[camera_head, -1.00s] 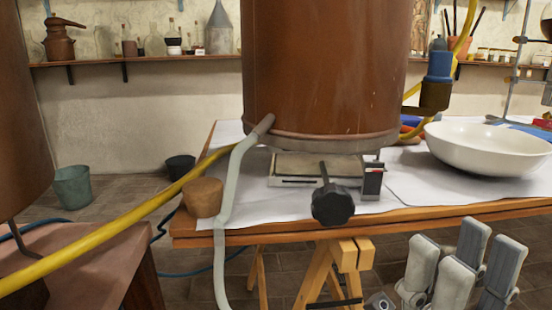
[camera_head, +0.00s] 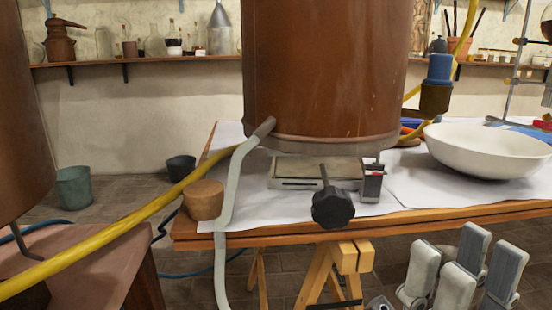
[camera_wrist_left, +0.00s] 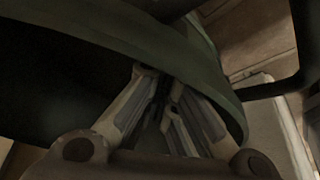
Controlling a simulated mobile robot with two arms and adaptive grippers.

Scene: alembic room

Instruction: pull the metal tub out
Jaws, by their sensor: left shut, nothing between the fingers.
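In the left wrist view a large dark vessel with a curved greenish rim (camera_wrist_left: 110,38) fills the upper left; it may be the metal tub, but the close dark view does not settle this. My left gripper (camera_wrist_left: 163,92) is shut and empty, its fingertips overlapping the rim in the picture. I cannot tell whether they touch it. The left gripper is not in the head view. There a grey-green bucket (camera_head: 73,188) and a darker one (camera_head: 181,168) stand on the floor at the left. My right gripper (camera_head: 463,265) is open and empty at the lower right, in front of the table.
A wooden table (camera_head: 440,218) holds a white bowl (camera_head: 488,150) and a flat scale-like device (camera_head: 290,173). A large copper vessel (camera_head: 325,70) hangs above it. A yellow hose (camera_head: 110,235) crosses the left side. A blue hose (camera_head: 190,272) lies on the floor.

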